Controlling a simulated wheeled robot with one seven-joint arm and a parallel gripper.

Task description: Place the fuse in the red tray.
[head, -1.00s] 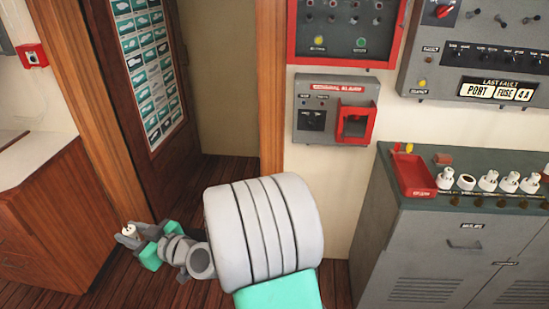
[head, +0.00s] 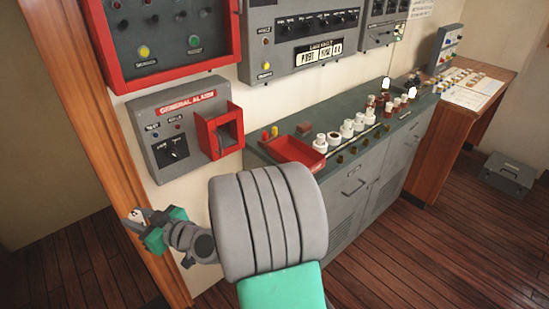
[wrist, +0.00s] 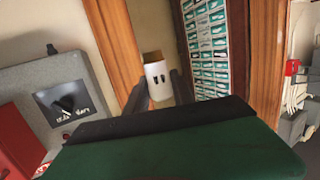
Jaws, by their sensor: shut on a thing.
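My gripper (head: 138,217) is at the left in the head view, in front of the wooden post and left of the alarm box. It is shut on the fuse, a white piece (wrist: 157,80) with dark marks, seen between the two dark fingers in the wrist view. In the head view the fuse is small and partly hidden by the fingers. The red tray (head: 292,152) sits at the near left end of the grey cabinet top, to the right of my gripper and apart from it. My arm partly covers the cabinet below the tray.
The grey general alarm box (head: 178,140) with its red frame (head: 219,130) sticks out from the wall between my gripper and the tray. Several white fuse-like pieces (head: 347,128) stand in a row right of the tray. Open floor (head: 420,250) lies at the right.

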